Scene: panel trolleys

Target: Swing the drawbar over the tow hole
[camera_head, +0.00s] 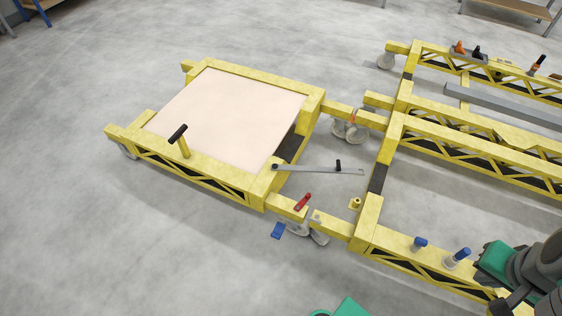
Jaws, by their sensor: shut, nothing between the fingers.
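The drawbar (310,169) is a flat grey bar with a black upright knob (338,164). Its left end sits on the near right corner of the left trolley (225,187). Its free end reaches right, across the gap towards the right-hand trolley (368,215). A small yellow fitting with a dark top (354,203) stands beside that trolley's frame, below the bar's free end in the picture. It looks like the tow hole, but the hole is too small to make out. The bar's end is apart from it. Green and dark links of my arm show at the lower right. My gripper's fingers cannot be seen.
A black T-handle (178,134) stands on the left trolley. Blue-topped pins (420,242) stand on the right trolley's near beam. Floor at lower left is clear.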

